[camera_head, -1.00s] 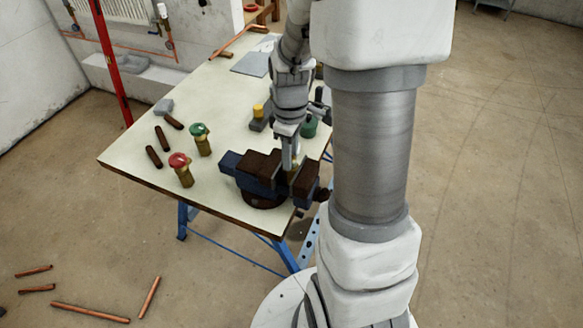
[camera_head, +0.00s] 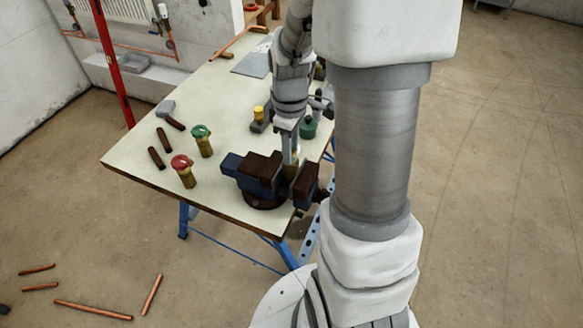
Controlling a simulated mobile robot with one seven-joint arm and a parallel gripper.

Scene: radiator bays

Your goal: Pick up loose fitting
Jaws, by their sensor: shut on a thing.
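My gripper (camera_head: 290,158) points straight down at the vise on the near right part of the workbench. It is shut on a small brass-coloured fitting (camera_head: 292,172), which shows between and just below the fingers. The fitting sits at the gap between the dark jaws of the blue vise (camera_head: 252,178). I cannot tell whether it touches the jaws. Much of the fitting is hidden by the fingers and the vise.
On the workbench (camera_head: 222,118) stand a red-topped valve (camera_head: 184,171) and a green-topped valve (camera_head: 203,141). Short dark pipe pieces (camera_head: 157,157) lie left of them. A green round container (camera_head: 309,128) stands behind the vise. Copper pipes (camera_head: 93,310) lie on the floor.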

